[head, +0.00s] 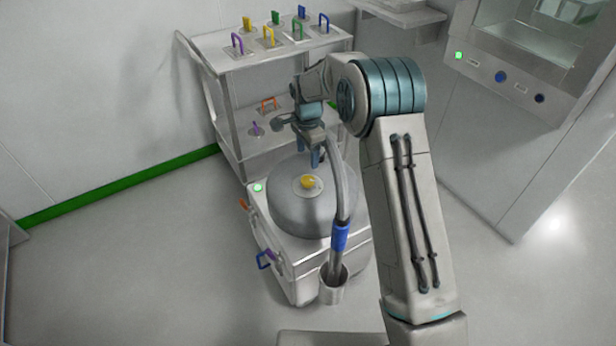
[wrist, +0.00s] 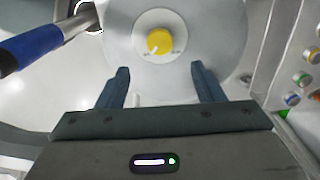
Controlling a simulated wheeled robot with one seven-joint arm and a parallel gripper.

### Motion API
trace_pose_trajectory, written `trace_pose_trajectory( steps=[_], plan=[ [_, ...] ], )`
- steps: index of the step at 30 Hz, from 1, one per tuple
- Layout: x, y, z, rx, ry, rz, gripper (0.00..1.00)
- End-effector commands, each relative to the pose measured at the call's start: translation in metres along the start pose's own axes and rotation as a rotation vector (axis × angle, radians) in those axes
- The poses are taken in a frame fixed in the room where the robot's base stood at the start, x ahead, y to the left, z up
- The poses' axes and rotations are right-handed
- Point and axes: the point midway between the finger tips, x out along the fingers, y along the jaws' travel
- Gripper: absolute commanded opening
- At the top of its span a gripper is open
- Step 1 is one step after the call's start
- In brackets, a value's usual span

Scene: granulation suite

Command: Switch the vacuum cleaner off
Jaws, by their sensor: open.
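The vacuum cleaner (head: 300,215) has a grey domed top on a white body. A yellow knob (head: 308,182) sits on a round pale plate on its dome; a green lamp (head: 257,188) is lit at the body's corner. In the wrist view the yellow knob (wrist: 160,41) shows ahead of the fingers with small markings around its plate, too small to read. My gripper (head: 316,158) is open and empty, pointing down above the dome, close to the knob. In the wrist view my gripper (wrist: 160,85) has its fingers wide apart, with the knob beyond the tips, not between them.
A grey hose with a blue grip (head: 339,237) rises beside the dome from a cup (head: 333,288). Behind stands a shelf rack (head: 225,62) with several coloured-handled items. A cabinet with buttons (head: 500,85) is at right. The floor at left is clear.

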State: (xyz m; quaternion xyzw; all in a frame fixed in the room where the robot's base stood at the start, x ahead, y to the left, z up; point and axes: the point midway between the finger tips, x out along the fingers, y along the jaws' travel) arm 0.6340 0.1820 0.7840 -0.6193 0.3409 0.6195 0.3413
Motion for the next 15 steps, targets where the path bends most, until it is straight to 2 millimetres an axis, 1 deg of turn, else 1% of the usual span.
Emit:
trace_pose_trajectory(
  steps=[1, 9, 12, 15],
  plan=[
    [0.013, 0.001, 0.000, 0.000, -0.002, 0.006, 0.61],
    [0.069, 0.001, 0.000, -0.001, -0.001, 0.004, 0.61],
    [0.084, 0.001, 0.000, -0.002, 0.000, 0.003, 0.61],
    [0.094, 0.001, 0.000, -0.002, 0.000, 0.001, 0.61]
  ],
)
